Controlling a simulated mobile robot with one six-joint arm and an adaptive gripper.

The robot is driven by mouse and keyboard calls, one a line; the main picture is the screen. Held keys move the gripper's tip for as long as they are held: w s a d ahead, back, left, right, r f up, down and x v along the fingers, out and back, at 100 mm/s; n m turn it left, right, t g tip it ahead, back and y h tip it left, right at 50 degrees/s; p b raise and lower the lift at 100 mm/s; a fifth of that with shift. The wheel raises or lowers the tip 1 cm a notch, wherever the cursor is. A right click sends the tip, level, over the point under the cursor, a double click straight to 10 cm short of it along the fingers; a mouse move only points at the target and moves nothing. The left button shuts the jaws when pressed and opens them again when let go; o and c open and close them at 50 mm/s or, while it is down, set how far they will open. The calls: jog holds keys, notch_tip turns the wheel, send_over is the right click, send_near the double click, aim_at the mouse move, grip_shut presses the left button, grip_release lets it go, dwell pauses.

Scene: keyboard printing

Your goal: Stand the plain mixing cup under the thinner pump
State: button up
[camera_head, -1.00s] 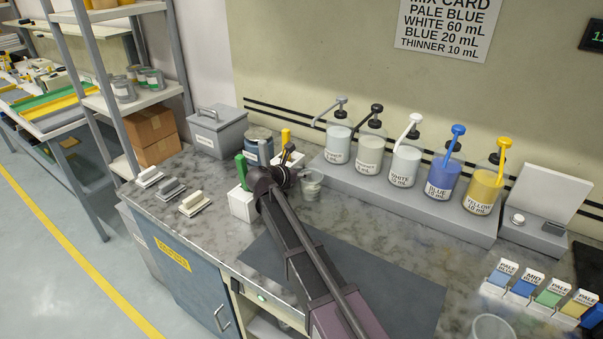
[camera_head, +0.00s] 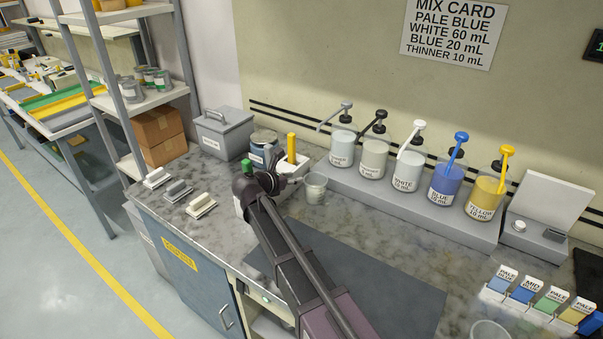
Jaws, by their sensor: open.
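A small translucent cup (camera_head: 315,187) stands upright on the counter, in front of the left end of the grey pump stand (camera_head: 410,202). The thinner pump bottle (camera_head: 342,150) is the leftmost on that stand. Its spout reaches out to the left and forward, above and behind the cup in the picture. Whether the cup is directly under the spout tip I cannot tell. My gripper (camera_head: 283,183) is open and empty, just left of the cup, with a small gap. Its fingers are small and dark here. A second clear cup (camera_head: 490,331) is cut off at the bottom edge.
A white holder with a yellow-handled tool (camera_head: 292,148) and a green-handled one (camera_head: 247,165) is behind my arm. A tin (camera_head: 264,140) and a grey box (camera_head: 222,132) stand further back. A dark mat (camera_head: 375,275) lies bare in front. Sample cards stand at right.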

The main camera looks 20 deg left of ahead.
jog(key=shift+p+v, duration=0.7)
jog(key=shift+v, duration=1.85)
